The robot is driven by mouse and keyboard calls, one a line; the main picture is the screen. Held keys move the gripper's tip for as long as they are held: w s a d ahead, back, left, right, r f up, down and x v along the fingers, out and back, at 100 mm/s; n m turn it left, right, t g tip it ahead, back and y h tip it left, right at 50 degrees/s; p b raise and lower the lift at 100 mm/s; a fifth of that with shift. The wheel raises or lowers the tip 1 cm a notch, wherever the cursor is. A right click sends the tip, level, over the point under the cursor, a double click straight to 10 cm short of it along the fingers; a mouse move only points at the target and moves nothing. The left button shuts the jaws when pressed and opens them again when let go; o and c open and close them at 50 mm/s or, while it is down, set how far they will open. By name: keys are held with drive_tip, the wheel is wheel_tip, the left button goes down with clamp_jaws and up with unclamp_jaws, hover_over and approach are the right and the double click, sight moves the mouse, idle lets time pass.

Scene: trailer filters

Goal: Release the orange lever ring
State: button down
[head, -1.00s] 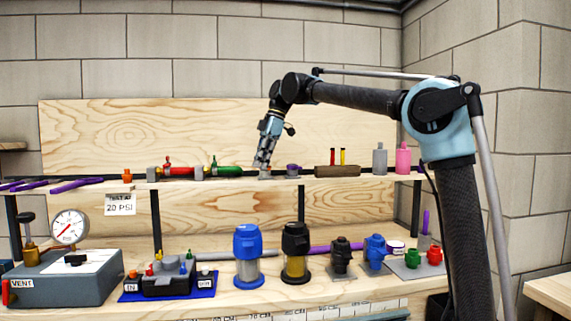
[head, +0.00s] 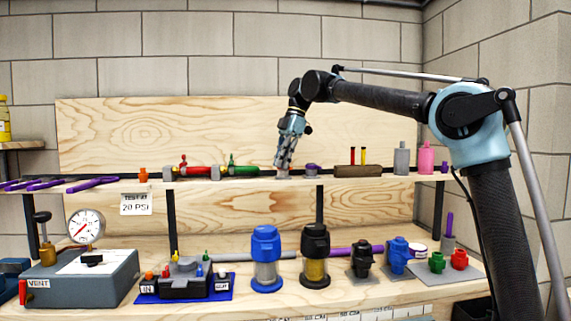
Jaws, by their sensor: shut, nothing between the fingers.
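My gripper (head: 280,165) is shut and empty. It points down at the upper shelf (head: 230,182), just above or touching a small grey piece (head: 282,177); I cannot tell which. A purple ring-like part (head: 312,169) sits just to its right. I cannot make out an orange lever ring for certain. A small orange part (head: 142,174) stands on the shelf well left of my gripper.
Red (head: 195,172) and green (head: 238,171) cylinders lie on the shelf left of my gripper. A brown holder (head: 358,170) and grey (head: 401,161) and pink (head: 426,160) bottles stand to the right. A gauge box (head: 80,275) and filter housings (head: 265,258) occupy the bench below.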

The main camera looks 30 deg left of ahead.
drive_tip(key=shift+w+a, duration=0.15)
drive_tip(key=shift+a, duration=0.05)
idle(0.3)
drive_tip(key=s+r, duration=0.1)
drive_tip(key=a+r, duration=0.1)
drive_tip(key=r, duration=0.1)
drive_tip(key=shift+s+a, duration=0.1)
drive_tip(key=shift+s, duration=0.25)
drive_tip(key=a+v, duration=0.1)
drive_tip(key=v, duration=0.5)
drive_tip(key=shift+s+d+r, duration=0.15)
drive_tip(key=shift+d+r, duration=0.2)
drive_tip(key=shift+d, duration=0.1)
